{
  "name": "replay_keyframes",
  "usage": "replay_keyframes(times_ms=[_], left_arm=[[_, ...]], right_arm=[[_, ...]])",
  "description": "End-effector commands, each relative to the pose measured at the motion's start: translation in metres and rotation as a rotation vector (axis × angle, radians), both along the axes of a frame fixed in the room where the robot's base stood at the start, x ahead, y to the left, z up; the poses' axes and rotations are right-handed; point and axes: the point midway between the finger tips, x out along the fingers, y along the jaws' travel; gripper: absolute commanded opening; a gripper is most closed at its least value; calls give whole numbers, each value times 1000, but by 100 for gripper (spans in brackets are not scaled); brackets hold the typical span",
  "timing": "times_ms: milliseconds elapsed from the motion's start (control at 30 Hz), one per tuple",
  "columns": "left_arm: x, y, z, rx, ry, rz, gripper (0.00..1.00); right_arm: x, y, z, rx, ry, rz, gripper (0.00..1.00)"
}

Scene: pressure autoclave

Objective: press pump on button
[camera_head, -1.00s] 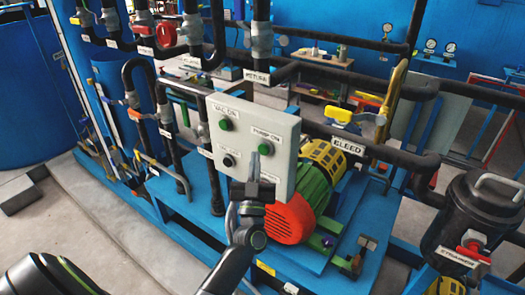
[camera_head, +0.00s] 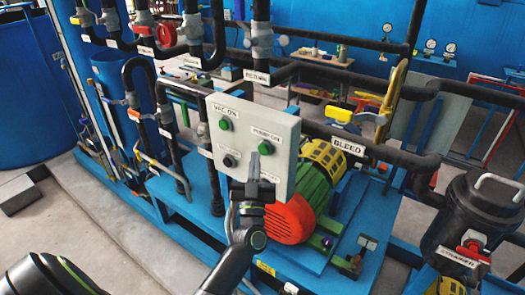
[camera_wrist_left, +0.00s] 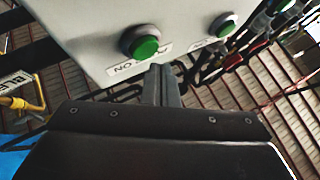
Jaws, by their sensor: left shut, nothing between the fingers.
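The light grey control box (camera_head: 246,181) carries the green PUMP ON button (camera_head: 265,148) at its upper right, under a PUMP ON label. My right gripper is not in view.
A dark knob (camera_head: 228,161) sits low on the box. A red and green motor (camera_head: 291,219) stands behind it to the right. Black pipes, a BLEED valve (camera_head: 348,117) and a black strainer (camera_head: 477,215) surround the area.

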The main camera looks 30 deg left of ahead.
Motion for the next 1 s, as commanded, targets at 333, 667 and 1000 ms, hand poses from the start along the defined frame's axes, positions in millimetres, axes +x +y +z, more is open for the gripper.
replay_keyframes(times_ms=[333, 667, 1000], left_arm=[[2, 0, 0, 0, 0, 0, 0], [9, -1, 0, 0, -1, 0, 0], [9, -1, 0, 0, 0, 0, 0]], right_arm=[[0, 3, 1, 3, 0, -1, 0], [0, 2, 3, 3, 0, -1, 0], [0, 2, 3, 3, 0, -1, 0]])
